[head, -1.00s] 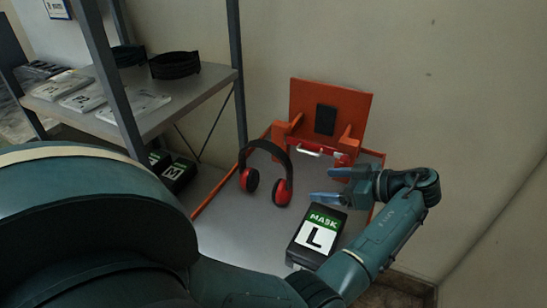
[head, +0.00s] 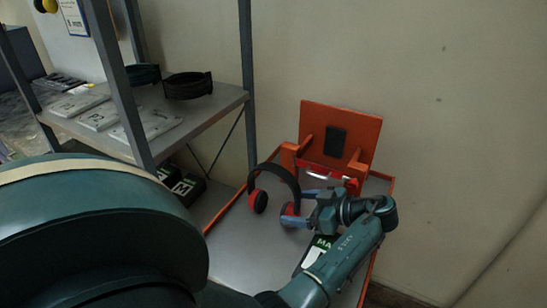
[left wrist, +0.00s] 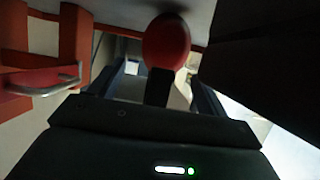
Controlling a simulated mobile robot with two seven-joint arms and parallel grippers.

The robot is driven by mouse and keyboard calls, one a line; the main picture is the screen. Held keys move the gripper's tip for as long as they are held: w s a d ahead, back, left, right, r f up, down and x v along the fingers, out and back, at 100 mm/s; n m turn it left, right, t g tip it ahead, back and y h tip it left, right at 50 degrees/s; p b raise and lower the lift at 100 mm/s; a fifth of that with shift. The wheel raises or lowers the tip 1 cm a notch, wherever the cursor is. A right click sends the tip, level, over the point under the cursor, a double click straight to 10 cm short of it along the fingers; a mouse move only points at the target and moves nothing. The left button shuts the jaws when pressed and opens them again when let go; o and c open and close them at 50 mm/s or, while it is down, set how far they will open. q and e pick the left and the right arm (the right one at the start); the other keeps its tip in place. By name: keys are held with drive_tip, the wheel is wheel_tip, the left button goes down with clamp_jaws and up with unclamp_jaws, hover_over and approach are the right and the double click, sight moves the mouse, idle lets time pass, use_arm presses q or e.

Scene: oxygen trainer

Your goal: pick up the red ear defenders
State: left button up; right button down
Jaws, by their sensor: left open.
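The red ear defenders stand on the grey, orange-edged tray surface (head: 235,243), black headband (head: 272,167) upward. The left red cup (head: 258,201) is clear; the right red cup (head: 290,210) is partly covered by my gripper. My left gripper (head: 295,206) is open, its blue-grey fingers pointing left with one on either side of the right cup in the picture. In the left wrist view a red cup (left wrist: 166,42) shows ahead, between the directions of the two fingers. I cannot tell whether either finger touches it. My right gripper is not in view.
An orange stand (head: 350,130) with a red-and-silver handle is close behind the gripper. A black box with a green MASK label (head: 316,252) lies below my forearm, partly hidden. A metal shelf (head: 190,112) with black bands and white packets stands at left.

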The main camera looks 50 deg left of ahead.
use_arm(q)
drive_tip(key=x, duration=0.3)
drive_tip(key=shift+d, duration=0.1)
drive_tip(key=c, duration=1.2)
drive_tip(key=shift+r, duration=0.1)
drive_tip(key=shift+c, duration=0.5)
drive_tip(key=shift+r, duration=0.1)
